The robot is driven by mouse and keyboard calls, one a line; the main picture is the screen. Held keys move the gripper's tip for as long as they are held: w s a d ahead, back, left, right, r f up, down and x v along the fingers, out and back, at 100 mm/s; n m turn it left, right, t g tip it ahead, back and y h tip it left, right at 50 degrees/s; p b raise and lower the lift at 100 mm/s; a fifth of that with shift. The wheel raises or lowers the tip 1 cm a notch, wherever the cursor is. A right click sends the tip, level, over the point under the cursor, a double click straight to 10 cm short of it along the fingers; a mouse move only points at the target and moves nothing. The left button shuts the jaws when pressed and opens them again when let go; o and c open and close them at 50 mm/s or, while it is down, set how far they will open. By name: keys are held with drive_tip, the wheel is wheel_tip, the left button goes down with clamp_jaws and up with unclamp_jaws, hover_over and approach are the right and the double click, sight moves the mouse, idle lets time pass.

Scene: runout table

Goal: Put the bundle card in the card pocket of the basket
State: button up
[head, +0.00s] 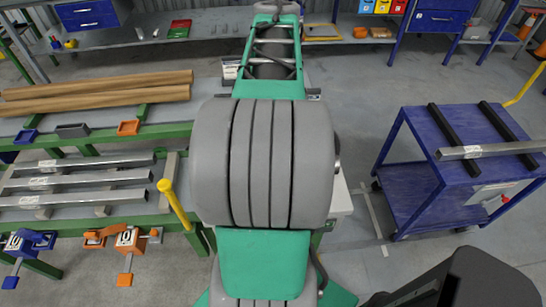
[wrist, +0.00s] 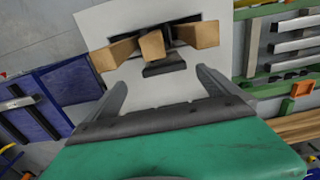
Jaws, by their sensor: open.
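My gripper (wrist: 160,82) is open in the wrist view, with nothing between its two grey fingers. Beyond the fingertips is a pale flat surface (wrist: 110,22), with several wooden pieces (wrist: 151,47) and a dark block (wrist: 163,66) on it. In the head view my arm hides my gripper and what lies under it. I cannot pick out the bundle card, the basket or its card pocket for certain. Small white labels show on a metal bar on the blue cart (head: 473,151) and on the bars at left (head: 40,182). A pale plate (head: 495,191) is on the cart's side.
A blue cart (head: 428,168) with black rails stands at right. The green-framed table at left holds timber beams (head: 100,92), metal bars (head: 75,181) and small bins (head: 128,127). A yellow post (head: 175,204) rises at its near edge. Open floor (head: 362,120) lies between table and cart.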

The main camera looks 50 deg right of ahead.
wheel_tip(320, 180, down, 5)
drive_tip(key=b, duration=0.3)
drive_tip(key=shift+r, duration=0.2)
wheel_tip(320, 180, down, 7)
drive_tip(key=p, duration=0.1)
drive_tip(key=shift+w, duration=0.45)
drive_tip(key=shift+d, duration=0.1)
drive_tip(key=c, duration=1.4)
